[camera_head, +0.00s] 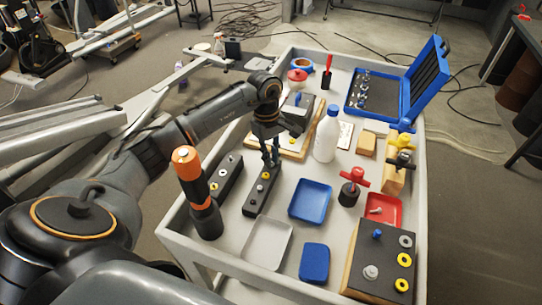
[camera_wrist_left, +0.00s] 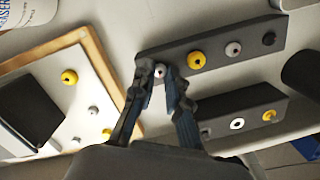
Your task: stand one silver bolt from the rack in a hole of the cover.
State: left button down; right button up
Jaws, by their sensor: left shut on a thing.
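The rack also holds a yellow piece (camera_wrist_left: 197,60), another silver one (camera_wrist_left: 233,48) and a black one (camera_wrist_left: 268,38). A light plate on a wooden board (camera_wrist_left: 97,55) lies beside the gripper. A dark plate (camera_head: 390,255) with silver and yellow pieces is front right. I cannot tell which is the cover. My right gripper is out of view.
A second dark rack (camera_head: 226,176) stands beside the first. An orange-handled tool (camera_head: 188,170) stands upright at left. A white bottle (camera_head: 327,135) stands right of the gripper. Blue tray (camera_head: 310,200), grey tray (camera_head: 268,243) and open blue case (camera_head: 378,100) take up more cart space.

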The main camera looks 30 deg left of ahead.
pick_arm(q)
jog(key=shift+r, duration=0.15)
jog(key=shift+r+p, duration=0.75)
jog(key=shift+r, duration=0.7)
jog(key=shift+r, duration=0.25)
jog(key=shift+r+p, duration=1)
jog(key=shift+r, duration=0.85)
